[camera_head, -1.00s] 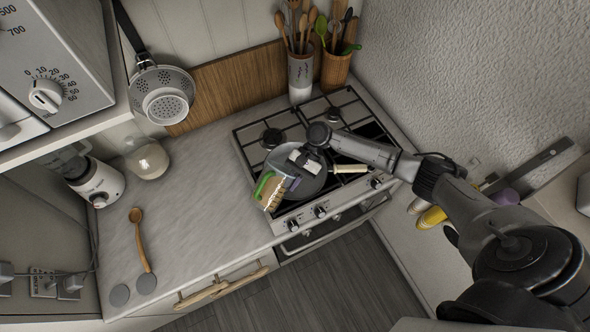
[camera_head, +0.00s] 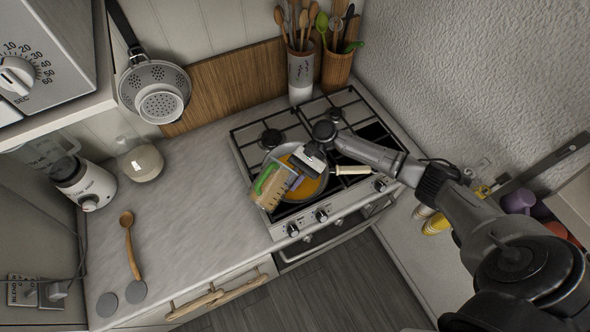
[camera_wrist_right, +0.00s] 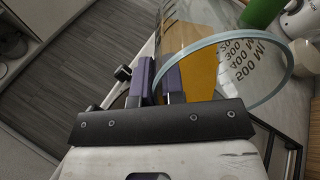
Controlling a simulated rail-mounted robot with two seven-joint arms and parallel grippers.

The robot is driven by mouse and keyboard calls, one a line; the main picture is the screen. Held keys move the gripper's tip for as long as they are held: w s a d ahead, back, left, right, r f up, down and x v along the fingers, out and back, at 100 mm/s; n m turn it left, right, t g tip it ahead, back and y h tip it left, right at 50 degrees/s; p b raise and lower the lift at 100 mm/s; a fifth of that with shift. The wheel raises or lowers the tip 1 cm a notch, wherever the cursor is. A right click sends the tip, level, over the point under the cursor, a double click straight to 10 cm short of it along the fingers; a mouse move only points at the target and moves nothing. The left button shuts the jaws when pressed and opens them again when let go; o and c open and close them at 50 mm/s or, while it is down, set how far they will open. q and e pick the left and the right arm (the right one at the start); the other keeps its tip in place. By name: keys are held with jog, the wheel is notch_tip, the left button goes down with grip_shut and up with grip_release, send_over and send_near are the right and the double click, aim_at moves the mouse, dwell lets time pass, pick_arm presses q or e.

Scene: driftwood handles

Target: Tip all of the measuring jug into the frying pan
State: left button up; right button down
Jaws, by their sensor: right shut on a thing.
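The measuring jug (camera_head: 272,190), clear with a green handle, is tipped over the left side of the frying pan. My right gripper (camera_head: 297,183) is shut on the jug's side away from the green handle. In the right wrist view the jug (camera_wrist_right: 245,62) shows its round rim and printed scale, with orange liquid behind the wall. Whether that liquid is in the jug or the pan is hard to tell. The frying pan (camera_head: 350,170) sits on the hob with its cream handle to the right, and orange liquid (camera_head: 312,189) covers much of its base. My left gripper is out of view.
The gas hob (camera_head: 272,217) has black grates around the pan. Utensil pots (camera_head: 301,78) stand behind it. A wooden spoon (camera_head: 131,245) lies on the clear counter to the left. A colander (camera_head: 155,90) hangs at the upper left.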

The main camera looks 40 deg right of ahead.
jog(key=shift+w+d+r+y+b, duration=0.1)
jog(key=shift+d+y+b, duration=0.25)
jog(key=shift+b, duration=0.3)
jog(key=shift+d+y+b, duration=0.2)
jog(key=shift+y+b, duration=0.05)
jog(key=shift+b, duration=0.2)
jog(key=shift+d+r, duration=0.1)
jog(key=shift+d, duration=0.1)
jog(key=shift+w+d+b, duration=0.1)
jog(key=shift+d+b, duration=0.05)
jog(key=shift+b, duration=0.35)
jog(key=shift+d+y+b, duration=0.2)
jog(key=shift+y+b, duration=0.15)
jog(key=shift+y, duration=0.05)
jog(key=shift+r, duration=0.15)
jog(key=shift+w+d+r+g+y, duration=0.15)
jog(key=shift+d+g+y, duration=0.2)
jog(key=shift+y, duration=0.55)
jog(key=shift+d+y+b, duration=0.15)
jog(key=shift+y+b, duration=0.3)
jog(key=shift+y, duration=0.05)
